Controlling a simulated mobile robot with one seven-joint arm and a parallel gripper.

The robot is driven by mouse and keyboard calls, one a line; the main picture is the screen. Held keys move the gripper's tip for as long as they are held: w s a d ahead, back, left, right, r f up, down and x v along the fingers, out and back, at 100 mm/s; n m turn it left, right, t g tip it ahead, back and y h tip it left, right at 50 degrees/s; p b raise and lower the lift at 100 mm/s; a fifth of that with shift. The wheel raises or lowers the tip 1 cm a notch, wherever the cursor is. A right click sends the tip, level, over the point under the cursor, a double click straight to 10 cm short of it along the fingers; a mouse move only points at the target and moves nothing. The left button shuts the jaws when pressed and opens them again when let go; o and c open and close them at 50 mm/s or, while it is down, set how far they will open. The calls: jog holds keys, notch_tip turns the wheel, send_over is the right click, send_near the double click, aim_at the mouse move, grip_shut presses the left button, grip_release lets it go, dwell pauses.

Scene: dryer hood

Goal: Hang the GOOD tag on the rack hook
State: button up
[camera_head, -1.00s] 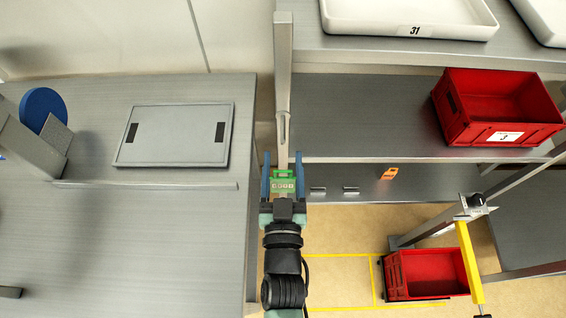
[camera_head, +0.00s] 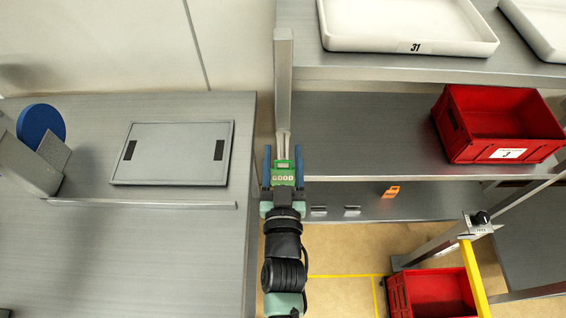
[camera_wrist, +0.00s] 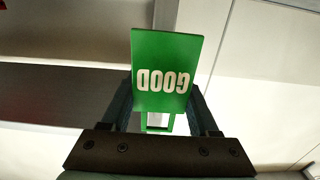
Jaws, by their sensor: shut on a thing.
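The green GOOD tag (camera_head: 283,175) is held between the blue fingers of my gripper (camera_head: 283,168). In the wrist view the tag (camera_wrist: 165,75) stands up between the fingers, its white lettering upside down. The pale rack post (camera_head: 284,75) comes down just beyond the gripper. A small slotted or hook-like shape (camera_head: 283,138) shows low on the post, right above the tag in the picture. I cannot tell whether the tag touches it. In the wrist view a pale upright strip, apparently the post (camera_wrist: 166,14), runs behind the tag; no hook shows clearly there.
At left a bench (camera_head: 130,255) holds a grey panel (camera_head: 172,153) and a blue disc (camera_head: 41,124). Right of the post, shelves hold a white tray (camera_head: 408,46) and a red crate (camera_head: 500,152). An orange tag (camera_head: 391,191) is on the lower shelf.

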aim_at(283, 145)
jog(key=shift+w, duration=1.6)
jog(key=shift+w+f+b, duration=0.5)
jog(key=shift+w+b, duration=0.15)
jog(key=shift+b, duration=0.2)
jog(key=o, duration=1.4)
